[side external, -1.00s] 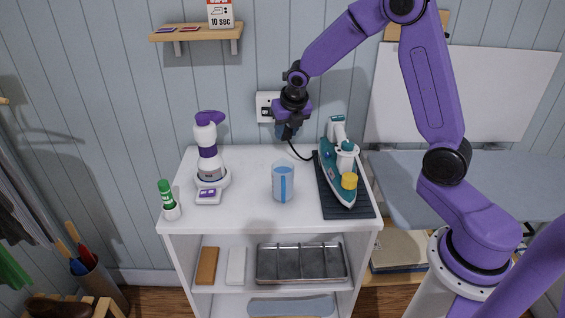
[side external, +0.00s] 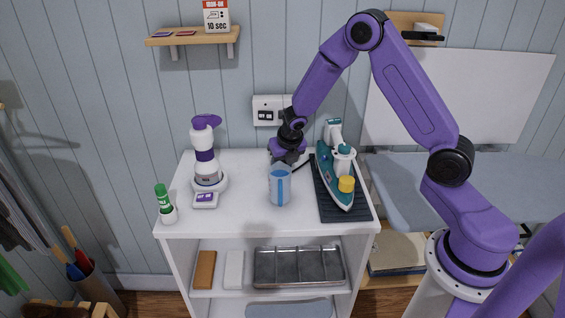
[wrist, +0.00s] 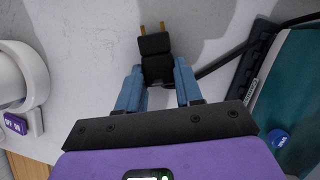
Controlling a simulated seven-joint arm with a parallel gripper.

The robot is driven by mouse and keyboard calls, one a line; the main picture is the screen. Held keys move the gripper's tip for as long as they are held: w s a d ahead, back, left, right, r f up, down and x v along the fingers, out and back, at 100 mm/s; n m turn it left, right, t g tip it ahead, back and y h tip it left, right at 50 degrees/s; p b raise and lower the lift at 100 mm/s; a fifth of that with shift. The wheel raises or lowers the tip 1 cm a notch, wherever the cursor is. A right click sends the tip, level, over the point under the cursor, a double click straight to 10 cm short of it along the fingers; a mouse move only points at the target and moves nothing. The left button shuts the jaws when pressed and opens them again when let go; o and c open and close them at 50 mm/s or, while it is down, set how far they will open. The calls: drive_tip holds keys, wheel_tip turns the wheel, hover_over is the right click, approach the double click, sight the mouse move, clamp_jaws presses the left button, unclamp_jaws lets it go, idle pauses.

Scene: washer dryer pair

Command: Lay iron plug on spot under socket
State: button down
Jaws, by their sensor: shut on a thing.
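My gripper (wrist: 160,88) is shut on the iron plug (wrist: 154,58), a black plug with two brass prongs that point away from my wrist. The black cord runs from the plug to the right, toward the teal iron (side external: 333,172). In the side external view my gripper (side external: 287,163) is low over the back of the white cabinet top (side external: 245,213), below the wall socket (side external: 266,115). I cannot tell whether the plug touches the top. No marked spot is visible.
The iron rests on a dark ribbed mat (side external: 330,207) to the right. A white and purple device (side external: 208,165) and a green-capped bottle (side external: 163,201) stand left.

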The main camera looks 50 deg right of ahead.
drive_tip(key=shift+f, duration=0.1)
drive_tip(key=c, duration=0.7)
unclamp_jaws()
drive_tip(key=shift+c, duration=0.2)
drive_tip(key=v, duration=1.2)
drive_tip(key=s+a+r+m+g+y, duration=0.1)
drive_tip(key=s+a+r+m, duration=0.1)
drive_tip(key=s+a+m, duration=0.4)
drive_tip(key=s+a+r+m+y, duration=0.1)
drive_tip(key=s+a+m, duration=0.15)
drive_tip(key=s, duration=0.55)
drive_tip(key=s+r+m+g, duration=0.1)
drive_tip(key=s+m+g, duration=0.1)
drive_tip(key=s+m, duration=0.8)
drive_tip(key=s, duration=0.8)
drive_tip(key=shift+s+g, duration=0.25)
drive_tip(key=shift+g, duration=0.15)
